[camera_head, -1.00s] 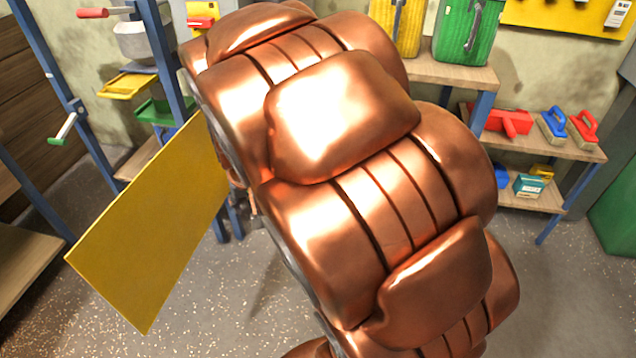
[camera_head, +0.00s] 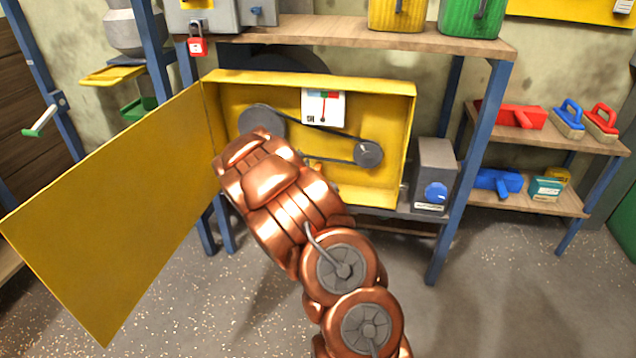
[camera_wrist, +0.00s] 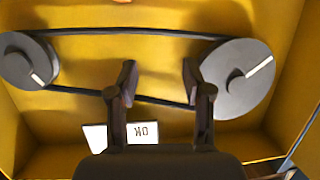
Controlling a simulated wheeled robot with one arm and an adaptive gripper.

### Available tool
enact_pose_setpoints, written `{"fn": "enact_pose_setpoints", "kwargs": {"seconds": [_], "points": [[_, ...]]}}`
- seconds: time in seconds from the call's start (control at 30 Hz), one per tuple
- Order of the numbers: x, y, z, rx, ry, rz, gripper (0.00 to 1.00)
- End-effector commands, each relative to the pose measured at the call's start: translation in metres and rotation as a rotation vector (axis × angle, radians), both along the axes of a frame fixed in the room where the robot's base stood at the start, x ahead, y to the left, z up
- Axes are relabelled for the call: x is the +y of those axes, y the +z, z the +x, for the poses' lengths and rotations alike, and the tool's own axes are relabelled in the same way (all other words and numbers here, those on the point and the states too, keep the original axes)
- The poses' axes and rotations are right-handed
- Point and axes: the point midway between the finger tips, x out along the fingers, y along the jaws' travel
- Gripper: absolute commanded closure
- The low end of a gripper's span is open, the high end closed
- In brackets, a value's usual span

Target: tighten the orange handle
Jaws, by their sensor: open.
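The open yellow box (camera_head: 398,100) holds a large dark pulley (camera_head: 262,118) on its left and a smaller pulley (camera_head: 368,153) on its right, joined by a dark belt. In the wrist view, which shows the box upside down, the large pulley (camera_wrist: 238,80) is on the right and the small one (camera_wrist: 28,62) on the left. My gripper (camera_wrist: 159,75) is open and empty, its fingers between the pulleys and appearing over the lower belt run. A small orange patch (camera_wrist: 121,1) at the wrist view's top edge may be the orange handle; in the head view my arm hides that area.
The yellow door (camera_head: 110,215) stands open to the left. A card with coloured marks (camera_head: 323,107) is at the box's top. A grey unit with a blue knob (camera_head: 435,192) stands just right of the box, near a blue shelf post (camera_head: 470,165).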

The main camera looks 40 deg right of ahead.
Motion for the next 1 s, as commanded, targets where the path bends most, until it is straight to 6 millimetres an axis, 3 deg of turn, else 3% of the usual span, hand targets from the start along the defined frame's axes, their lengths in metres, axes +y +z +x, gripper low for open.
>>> {"fn": "enact_pose_setpoints", "kwargs": {"seconds": [0.03,0.2,0.33,0.63,1.0], "points": [[-0.013,-0.031,-0.001,-0.024,-0.018,-0.028,0.5],[-0.04,-0.069,-0.005,-0.11,-0.062,-0.126,0.5],[-0.052,-0.087,-0.009,-0.151,-0.085,-0.174,0.5],[-0.064,-0.091,-0.008,-0.186,-0.1,-0.209,0.5],[-0.095,-0.094,0.012,-0.184,-0.101,-0.205,0.5]]}}
